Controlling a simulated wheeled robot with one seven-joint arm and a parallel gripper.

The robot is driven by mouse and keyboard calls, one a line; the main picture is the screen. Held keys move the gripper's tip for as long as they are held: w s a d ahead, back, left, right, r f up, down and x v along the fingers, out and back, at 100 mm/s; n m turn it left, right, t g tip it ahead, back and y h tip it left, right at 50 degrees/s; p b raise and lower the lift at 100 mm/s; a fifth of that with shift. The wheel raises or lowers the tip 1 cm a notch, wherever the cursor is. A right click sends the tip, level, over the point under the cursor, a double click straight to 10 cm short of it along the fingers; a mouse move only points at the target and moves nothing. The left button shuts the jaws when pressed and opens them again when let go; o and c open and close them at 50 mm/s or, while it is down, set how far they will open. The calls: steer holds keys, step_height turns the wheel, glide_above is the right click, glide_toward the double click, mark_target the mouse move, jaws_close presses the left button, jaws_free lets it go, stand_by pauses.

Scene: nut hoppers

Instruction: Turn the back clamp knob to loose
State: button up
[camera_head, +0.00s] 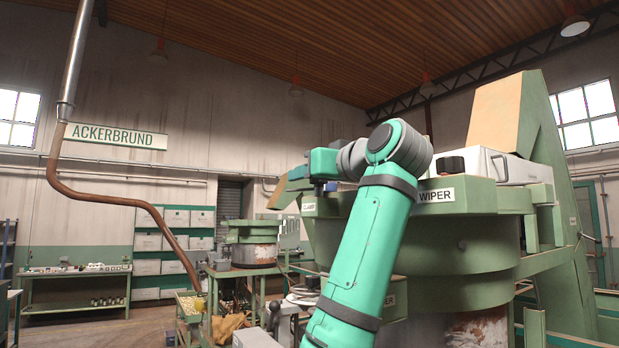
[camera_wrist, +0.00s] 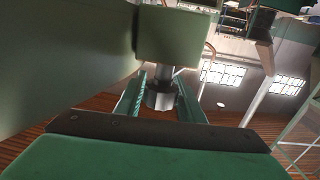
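In the wrist view a short metal knob (camera_wrist: 160,98) on a thin shaft sticks out from a green block (camera_wrist: 177,36). The two green fingers of my gripper (camera_wrist: 162,82) stand one on each side of it, and it fills most of the gap. I cannot tell whether both fingers touch it. In the head view my arm reaches up to the green machine (camera_head: 458,245), and its wrist is beside a label that seems to read CLAMP (camera_head: 309,206). The knob's setting cannot be read.
A large green surface (camera_wrist: 60,55) is close to my gripper on the left in the wrist view. A smaller hopper machine (camera_head: 254,254) stands behind.

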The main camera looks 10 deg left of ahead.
steer(key=shift+d, duration=0.1)
steer(key=v, duration=1)
steer(key=shift+s+d, duration=0.2)
steer(key=shift+s, duration=0.1)
